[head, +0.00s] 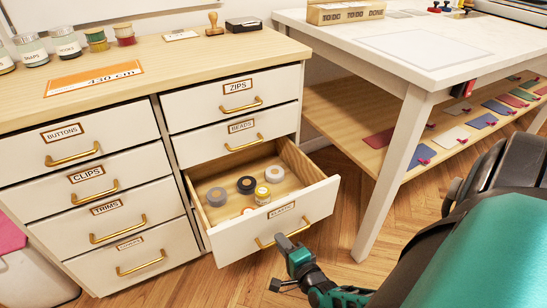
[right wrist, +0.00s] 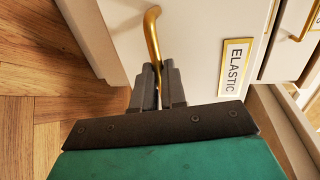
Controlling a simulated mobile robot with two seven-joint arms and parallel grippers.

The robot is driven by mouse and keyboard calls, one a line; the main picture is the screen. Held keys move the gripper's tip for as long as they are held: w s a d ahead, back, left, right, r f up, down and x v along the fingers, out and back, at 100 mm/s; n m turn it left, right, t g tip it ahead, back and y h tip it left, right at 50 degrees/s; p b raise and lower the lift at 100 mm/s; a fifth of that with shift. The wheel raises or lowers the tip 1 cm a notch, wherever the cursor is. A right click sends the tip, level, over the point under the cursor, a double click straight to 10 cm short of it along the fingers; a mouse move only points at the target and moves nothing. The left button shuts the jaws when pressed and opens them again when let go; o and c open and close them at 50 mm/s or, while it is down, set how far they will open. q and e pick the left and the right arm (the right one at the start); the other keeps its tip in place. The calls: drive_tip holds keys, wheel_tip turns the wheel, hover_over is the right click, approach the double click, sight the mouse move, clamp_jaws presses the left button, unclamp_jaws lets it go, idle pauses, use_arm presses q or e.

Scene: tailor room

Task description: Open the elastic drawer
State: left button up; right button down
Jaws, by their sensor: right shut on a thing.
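The elastic drawer (head: 312,212) is pulled well out of the right-hand column of the white cabinet. In the right wrist view the ELASTIC label (right wrist: 234,66) shows beside the brass handle (right wrist: 152,35). In the right wrist view the right gripper's fingers (right wrist: 159,75) are closed around the handle. My left gripper is not in view.
The ZIPS drawer (head: 195,108) and BEADS drawer (head: 205,143) above are shut, as are the left column's drawers. A white table (head: 415,48) with a lower shelf (head: 340,112) stands close on the right, its leg (head: 385,185) near the open drawer. Wooden floor (head: 330,270) is clear in front.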

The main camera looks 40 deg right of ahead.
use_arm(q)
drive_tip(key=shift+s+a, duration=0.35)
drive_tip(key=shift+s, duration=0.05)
use_arm(e)
drive_tip(key=shift+v, duration=0.9)
drive_tip(key=shift+s+f, duration=0.1)
drive_tip(key=shift+f, duration=0.1)
drive_tip(key=c, duration=1.2)
unclamp_jaws()
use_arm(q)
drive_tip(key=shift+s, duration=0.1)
